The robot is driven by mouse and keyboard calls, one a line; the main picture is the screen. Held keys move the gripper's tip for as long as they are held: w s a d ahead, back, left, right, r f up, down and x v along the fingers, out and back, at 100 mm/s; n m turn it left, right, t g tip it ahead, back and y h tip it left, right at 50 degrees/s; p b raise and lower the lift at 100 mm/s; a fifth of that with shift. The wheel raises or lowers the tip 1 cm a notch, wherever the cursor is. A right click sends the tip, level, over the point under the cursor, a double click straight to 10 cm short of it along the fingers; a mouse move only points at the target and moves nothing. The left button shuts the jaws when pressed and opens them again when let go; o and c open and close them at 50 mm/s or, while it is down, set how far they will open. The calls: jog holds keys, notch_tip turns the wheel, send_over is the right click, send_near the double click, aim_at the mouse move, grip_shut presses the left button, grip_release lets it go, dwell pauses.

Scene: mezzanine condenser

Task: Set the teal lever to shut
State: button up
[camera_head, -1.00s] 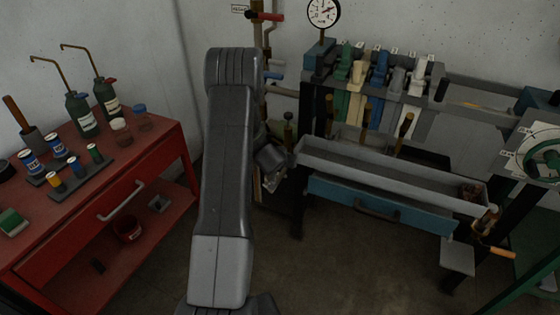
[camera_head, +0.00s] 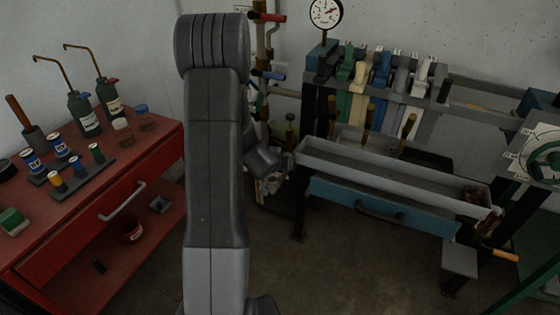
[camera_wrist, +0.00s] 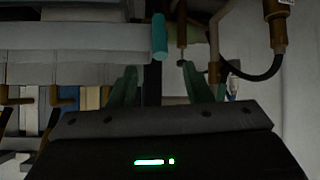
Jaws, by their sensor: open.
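A teal cylindrical grip (camera_wrist: 159,37), which looks like the teal lever's handle, stands upright at the upper middle of the wrist view. My gripper (camera_wrist: 159,82) is open, with its two greenish fingers spread below the grip in that picture. The grip lies roughly in line with the gap, and nothing shows held. In the head view a blue-teal handle (camera_head: 270,75) points right from the vertical pipe just right of my arm. I cannot tell whether it is the same grip. My arm hides part of the pipework, and the fingertips are unclear there.
A red-handled valve (camera_head: 268,17) sits higher on the pipe. A grey trough (camera_head: 390,180) and a row of coloured levers (camera_head: 380,72) stand to the right. A red bench (camera_head: 150,160) with bottles is left. Floor between is open.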

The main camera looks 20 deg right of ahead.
jog(key=c, duration=0.3)
jog(key=shift+s+d+f+b, duration=0.1)
jog(key=shift+d+f+b, duration=0.1)
jog(key=shift+f+b, duration=0.15)
jog(key=c, duration=0.3)
jog(key=d+f+n+b, duration=0.1)
jog(key=b, duration=0.1)
jog(key=s+d+f+n+h+b, duration=0.1)
jog(key=b, duration=0.1)
jog(key=s+d+f+n+h+b, duration=0.1)
jog(key=b, duration=0.1)
jog(key=shift+d+f+t, duration=0.2)
jog(key=shift+t, duration=0.1)
grip_shut()
jog(key=s+d+f+n+t+h+b, duration=0.25)
jog(key=n+b, duration=0.35)
jog(key=b, duration=0.3)
jog(key=s+a+f+n+t+y+b, duration=0.2)
jog(key=a+f+n+t+y+b, duration=0.6)
jog(key=n+b, duration=1.05)
jog(key=w+d+r+m+t+h+b, duration=0.1)
jog(key=w+d+r, duration=0.1)
jog(key=w, duration=0.3)
jog(key=w+d+r+m+t+b, duration=0.1)
jog(key=w+d+r, duration=0.1)
jog(key=w+d, duration=0.2)
jog(key=shift+w+d+h+b, duration=0.2)
jog(key=shift+w+h+b, duration=0.15)
jog(key=shift+w, duration=0.75)
